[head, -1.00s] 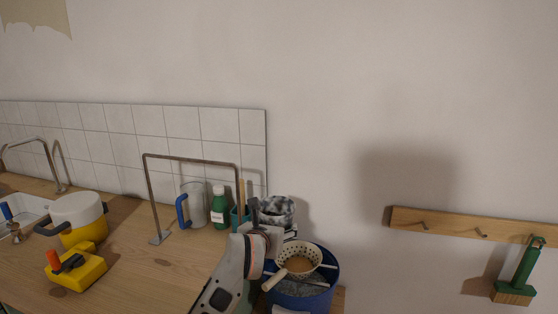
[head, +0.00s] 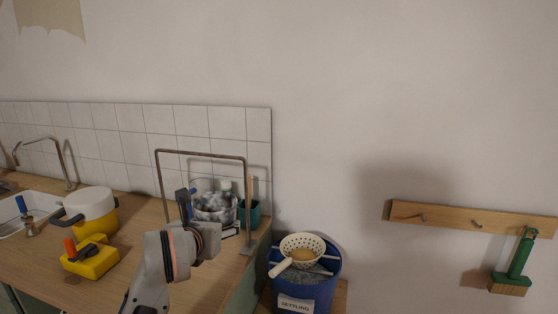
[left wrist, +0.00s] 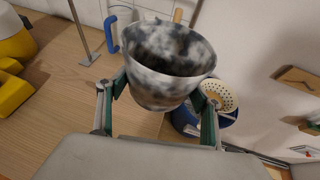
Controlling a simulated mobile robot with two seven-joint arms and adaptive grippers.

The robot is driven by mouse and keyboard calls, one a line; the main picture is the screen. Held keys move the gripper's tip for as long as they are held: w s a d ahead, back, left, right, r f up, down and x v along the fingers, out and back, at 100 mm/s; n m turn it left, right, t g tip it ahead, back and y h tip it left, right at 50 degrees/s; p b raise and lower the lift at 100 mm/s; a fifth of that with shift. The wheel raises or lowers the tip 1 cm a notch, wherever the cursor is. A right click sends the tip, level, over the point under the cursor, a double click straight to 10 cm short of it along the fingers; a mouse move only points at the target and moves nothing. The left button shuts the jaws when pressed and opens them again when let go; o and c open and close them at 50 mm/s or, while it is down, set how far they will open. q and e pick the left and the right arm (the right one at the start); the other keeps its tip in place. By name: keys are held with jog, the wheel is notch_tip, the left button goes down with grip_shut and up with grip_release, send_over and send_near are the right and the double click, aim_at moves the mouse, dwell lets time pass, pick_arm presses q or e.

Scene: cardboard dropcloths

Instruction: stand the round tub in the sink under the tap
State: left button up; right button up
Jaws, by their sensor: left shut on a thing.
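The round tub (head: 213,208) is mottled black, grey and white. My left gripper (head: 207,222) is shut on it; in the left wrist view the tub (left wrist: 168,62) sits upright between the two green-sided fingers (left wrist: 157,100), its open rim up. The white sink (head: 40,222) is at the far left, partly cut off by the picture edge. The bent metal tap (head: 66,160) rises behind it. My right gripper is not in view.
A white-and-yellow pot (head: 92,212) and a yellow block with an orange knob (head: 92,262) stand between tub and sink. A metal frame (head: 200,154) arches over the counter. A blue bucket (head: 318,290) with a strainer (head: 302,247) stands right of the counter.

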pick_arm(q)
jog(key=s+a+r+b, duration=0.1)
jog(key=s+a+r, duration=0.3)
jog(key=s+a, duration=0.4)
jog(key=s, duration=0.3)
jog(key=shift+s+a+n+y, duration=0.2)
jog(key=shift+a+n+y, duration=0.1)
jog(key=shift+n, duration=0.1)
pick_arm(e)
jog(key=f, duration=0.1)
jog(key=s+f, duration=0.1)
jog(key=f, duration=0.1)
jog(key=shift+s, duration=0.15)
pick_arm(q)
jog(key=shift+f, duration=0.1)
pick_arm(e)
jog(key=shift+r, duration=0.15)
